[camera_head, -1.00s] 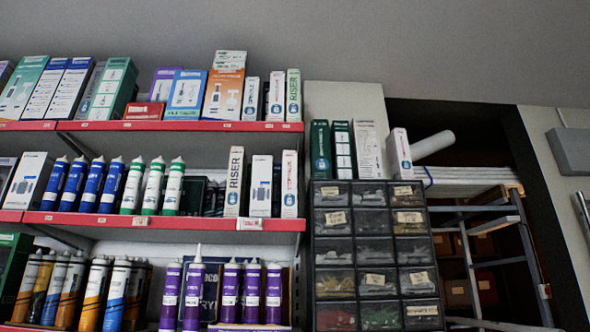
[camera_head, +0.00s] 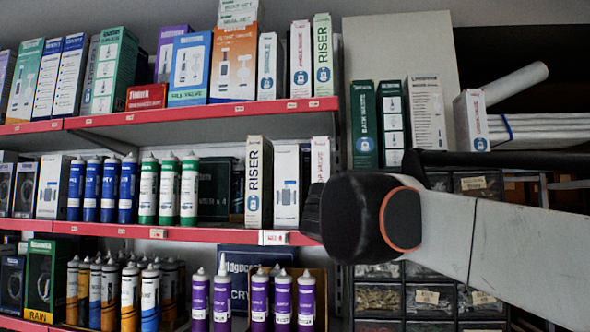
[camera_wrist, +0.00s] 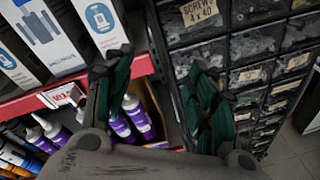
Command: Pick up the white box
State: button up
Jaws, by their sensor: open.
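Several white boxes are in view, and I cannot tell which one the task means. On the middle shelf stand a RISER box (camera_head: 258,182), a white box with a blue picture (camera_head: 287,186) and a narrow white box with red lettering (camera_head: 320,160). In the wrist view, the box with the blue picture (camera_wrist: 40,40) and a white box with a round blue logo (camera_wrist: 100,20) stand at upper left. My gripper (camera_wrist: 160,66) is open, its dark green fingers apart with no box between them. The left finger is near the shelf edge, below the logo box.
Red-edged shelves (camera_head: 200,112) hold boxes and tubes above and below. Purple tubes (camera_head: 283,298) stand on the lower shelf. A drawer cabinet (camera_wrist: 245,60) is close to my right finger. More white boxes (camera_head: 427,113) stand on top of the cabinet. My arm hides part of it.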

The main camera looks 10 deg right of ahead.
aim_at(319, 165)
jog(key=w+a+r+n+t+y+p, duration=0.1)
jog(key=w+a+r+n+p, duration=0.15)
jog(key=r, duration=0.55)
jog(key=w+a+r+n+t+p, duration=0.1)
jog(key=w+a+r+n+p, duration=0.2)
jog(key=r, duration=0.4)
jog(key=shift+n, duration=0.75)
jog(key=x, duration=0.2)
jog(key=p+x, duration=0.1)
jog(key=x, duration=0.2)
jog(key=p+x, duration=0.1)
jog(key=x, duration=0.2)
jog(key=shift+s+d+r, duration=0.15)
jog(key=shift+d+r, duration=0.1)
jog(key=shift+d, duration=0.05)
jog(key=x, duration=0.1)
jog(key=p+x, duration=0.1)
jog(key=x, duration=0.1)
jog(key=f+p+x, duration=0.1)
jog(key=x, duration=0.1)
jog(key=shift+w+d, duration=0.2)
jog(key=shift+s, duration=0.1)
jog(key=shift+c, duration=0.6)
jog(key=c, duration=0.9)
